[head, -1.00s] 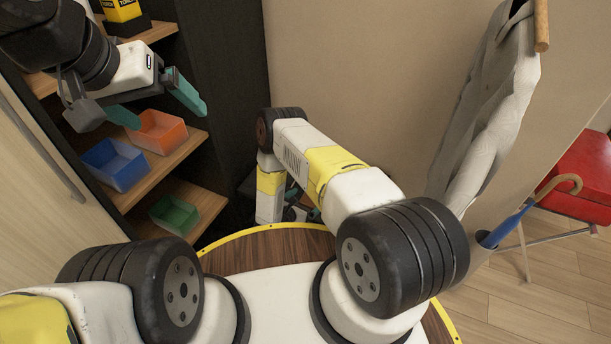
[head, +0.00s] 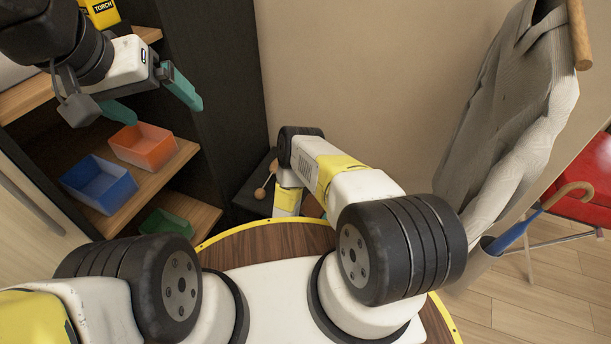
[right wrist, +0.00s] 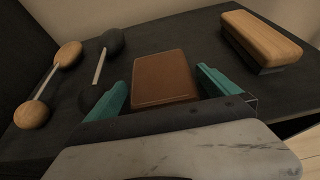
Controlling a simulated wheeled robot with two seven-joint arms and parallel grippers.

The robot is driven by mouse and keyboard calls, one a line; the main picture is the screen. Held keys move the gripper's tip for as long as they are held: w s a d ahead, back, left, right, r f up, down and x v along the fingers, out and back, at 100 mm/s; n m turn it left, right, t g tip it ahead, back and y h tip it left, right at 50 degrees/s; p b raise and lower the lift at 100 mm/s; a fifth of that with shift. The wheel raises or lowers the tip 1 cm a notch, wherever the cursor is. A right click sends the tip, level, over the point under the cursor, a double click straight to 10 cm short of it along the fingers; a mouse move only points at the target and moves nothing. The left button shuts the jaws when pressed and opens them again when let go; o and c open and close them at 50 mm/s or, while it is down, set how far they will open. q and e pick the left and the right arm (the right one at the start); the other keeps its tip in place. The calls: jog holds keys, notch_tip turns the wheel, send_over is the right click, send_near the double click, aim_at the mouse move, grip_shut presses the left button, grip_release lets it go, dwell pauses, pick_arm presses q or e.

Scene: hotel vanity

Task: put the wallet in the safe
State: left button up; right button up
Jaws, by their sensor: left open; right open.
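The brown wallet (right wrist: 163,75) lies flat on a dark surface (right wrist: 200,38) in the right wrist view. My right gripper (right wrist: 162,92) is open, with one teal fingertip on each side of the wallet's near part. I cannot tell whether the fingers touch it. In the head view the right gripper is hidden behind its own arm. My left gripper (head: 152,100) is open and empty, up in front of the shelves at the left. I cannot make out a safe in these frames.
Wooden ball-ended (right wrist: 48,85) and dark ball-ended (right wrist: 103,62) objects lie left of the wallet, a wooden block (right wrist: 260,40) right. Shelves hold a blue bin (head: 98,184), an orange bin (head: 143,147) and a green bin (head: 167,222). A grey coat (head: 515,120) hangs at right.

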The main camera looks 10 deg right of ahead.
jog(key=c, duration=1.4)
jog(key=shift+c, duration=0.2)
jog(key=shift+w+r, duration=0.1)
jog(key=shift+r, duration=0.05)
